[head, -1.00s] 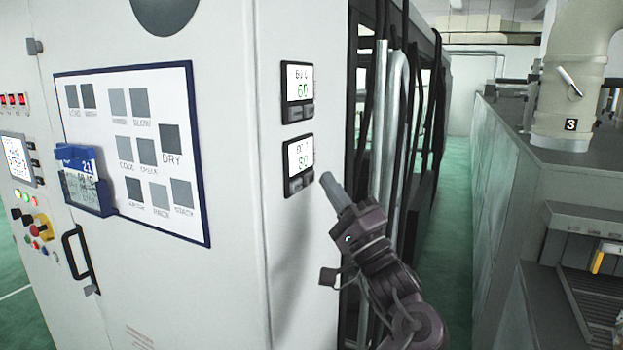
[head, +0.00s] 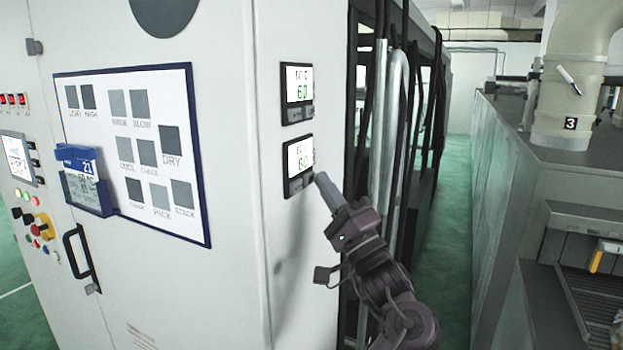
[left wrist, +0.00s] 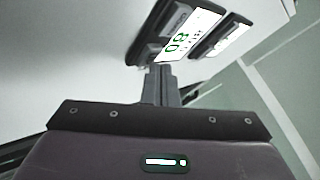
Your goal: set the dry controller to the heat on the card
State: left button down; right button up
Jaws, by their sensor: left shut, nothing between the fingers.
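Two black-framed controllers sit one above the other on the cabinet's narrow side: the upper controller (head: 297,92) shows 60, and the lower controller (head: 299,160) has small keys under its screen. In the left wrist view the nearer controller (left wrist: 179,36) reads 80. I cannot read which one is marked dry. My left gripper (head: 321,178) is shut and empty, its tips at the lower controller's bottom right edge by the keys; its fingers (left wrist: 159,75) also show in the wrist view. Contact is unclear. The card (head: 81,188) hangs in a blue holder; its small print is unclear. My right gripper is not in view.
A blue-edged board (head: 130,205) with grey squares, one labelled DRY, is on the cabinet front (head: 230,250). A black handle (head: 75,258) and coloured buttons are at left. Dark pipes and a frame stand behind my arm. A green aisle (head: 445,270) runs to the right.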

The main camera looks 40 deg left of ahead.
pick_arm(q)
jog(key=shift+s+a, duration=0.1)
jog(key=shift+a, duration=0.3)
dwell(0.3)
jog(key=shift+d+p, duration=0.15)
jog(key=shift+p, duration=0.15)
jog(key=shift+d, duration=0.65)
jog(key=d, duration=0.1)
jog(key=w+d, duration=0.1)
jog(key=d, duration=0.2)
jog(key=shift+w+d+p, duration=0.25)
jog(key=shift+d+p, duration=0.15)
jog(key=shift+t, duration=0.3)
